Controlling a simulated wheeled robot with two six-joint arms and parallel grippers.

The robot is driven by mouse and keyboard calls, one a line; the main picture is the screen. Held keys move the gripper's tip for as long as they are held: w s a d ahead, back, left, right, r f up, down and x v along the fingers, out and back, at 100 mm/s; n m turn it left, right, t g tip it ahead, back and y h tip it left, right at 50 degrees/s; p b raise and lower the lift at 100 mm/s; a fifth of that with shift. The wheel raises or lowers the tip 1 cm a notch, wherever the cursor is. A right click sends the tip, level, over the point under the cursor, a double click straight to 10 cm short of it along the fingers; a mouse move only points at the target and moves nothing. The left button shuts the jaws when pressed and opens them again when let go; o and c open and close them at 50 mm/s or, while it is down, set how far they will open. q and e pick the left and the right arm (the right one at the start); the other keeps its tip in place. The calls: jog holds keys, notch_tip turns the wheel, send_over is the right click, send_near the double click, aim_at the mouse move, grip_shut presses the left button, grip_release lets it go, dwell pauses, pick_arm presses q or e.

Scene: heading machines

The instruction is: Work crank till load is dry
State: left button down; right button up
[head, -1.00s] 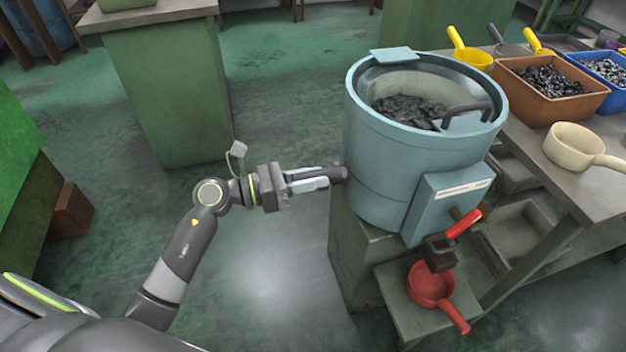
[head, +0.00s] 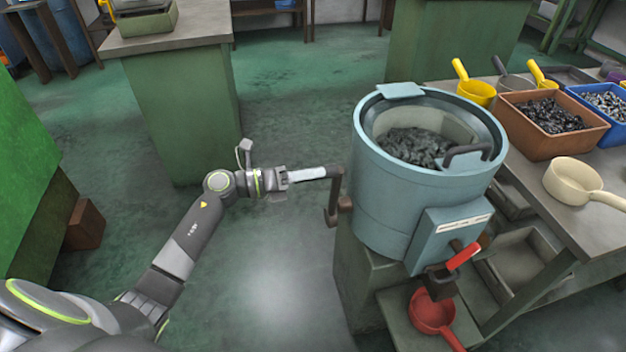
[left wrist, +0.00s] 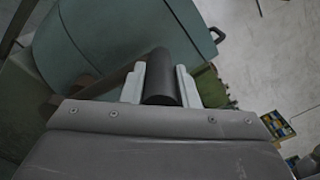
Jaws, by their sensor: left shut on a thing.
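A blue-grey drum machine (head: 385,205) stands on a green pedestal, its top open. Dark small metal parts, the load (head: 412,146), lie inside it; I cannot tell whether they are wet. A crank (head: 332,205) sticks out of the drum's left side, its arm reaching up from the hub to the grip. My left gripper (head: 322,174) is shut on the crank's grip, level with the upper part of the drum. In the left wrist view the dark cylindrical grip (left wrist: 161,80) lies between the two pale fingers. My right gripper is not in view.
A red-handled spout (head: 462,256) is on the drum's front, above a red scoop (head: 432,312). A bench on the right holds a brown bin (head: 553,140), a blue bin (head: 618,128), a cream scoop (head: 575,180) and yellow scoops (head: 476,91). Open floor lies left of the drum.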

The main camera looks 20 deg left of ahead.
pick_arm(q)
jog(key=shift+w+a+r+n, duration=0.1)
jog(key=shift+w+a+n, duration=0.45)
jog(key=shift+w+n, duration=0.2)
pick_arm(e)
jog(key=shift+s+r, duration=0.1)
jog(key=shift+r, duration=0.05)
pick_arm(q)
jog(key=c, duration=1.1)
grip_release()
jog(key=b+v, duration=0.2)
jog(key=v, duration=1.5)
jog(key=shift+s+a, duration=0.15)
jog(key=shift+a, duration=0.05)
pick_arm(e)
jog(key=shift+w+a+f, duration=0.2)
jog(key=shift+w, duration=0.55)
